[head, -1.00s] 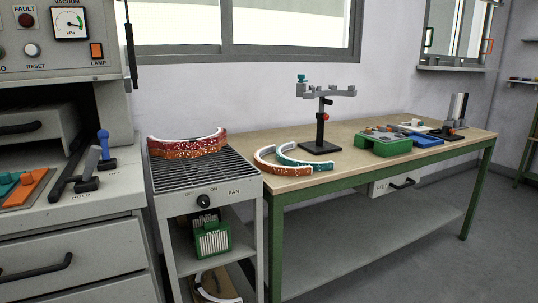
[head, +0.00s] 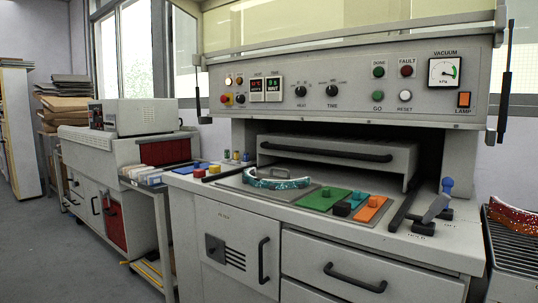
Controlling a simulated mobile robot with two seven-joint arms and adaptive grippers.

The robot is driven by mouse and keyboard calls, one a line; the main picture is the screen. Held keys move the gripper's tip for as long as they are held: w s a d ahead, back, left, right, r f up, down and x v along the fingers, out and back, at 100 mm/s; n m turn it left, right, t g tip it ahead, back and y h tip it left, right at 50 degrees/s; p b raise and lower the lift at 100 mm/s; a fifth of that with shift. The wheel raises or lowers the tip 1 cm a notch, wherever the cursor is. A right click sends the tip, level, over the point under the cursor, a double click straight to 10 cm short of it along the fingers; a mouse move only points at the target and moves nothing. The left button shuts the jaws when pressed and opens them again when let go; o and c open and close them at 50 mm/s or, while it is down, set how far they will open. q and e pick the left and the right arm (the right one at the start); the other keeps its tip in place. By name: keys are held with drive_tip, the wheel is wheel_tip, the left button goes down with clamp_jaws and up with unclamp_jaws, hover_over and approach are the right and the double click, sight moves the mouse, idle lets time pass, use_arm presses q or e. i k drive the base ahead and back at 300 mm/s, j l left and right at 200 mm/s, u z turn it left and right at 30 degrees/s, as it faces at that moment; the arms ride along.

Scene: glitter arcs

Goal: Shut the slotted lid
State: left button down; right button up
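I cannot clearly pick out a slotted lid in the head view. A grey heater-like cover with a black bar handle (head: 325,148) sits at the back of the machine bed, below the control panel. A pale see-through hood (head: 350,30) stands raised above the control panel. A teal glittery arc (head: 277,180) lies on the grey bed plate. The filter door (head: 228,250), with dark slots and a black handle, is on the cabinet front below and looks shut. Neither of my grippers is in view.
Green (head: 322,198) and orange (head: 370,210) plates with knobs lie right of the arc. A blue-knobbed lever (head: 440,200) stands at the right. A red glittery arc (head: 515,218) rests on the grille stand. A second grey machine (head: 120,150) stands left; floor is clear at lower left.

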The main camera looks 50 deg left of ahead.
sight(385, 154)
drive_tip(key=u, duration=1.3)
drive_tip(key=i+z, duration=0.15)
drive_tip(key=i+l, duration=0.05)
drive_tip(key=i, duration=0.05)
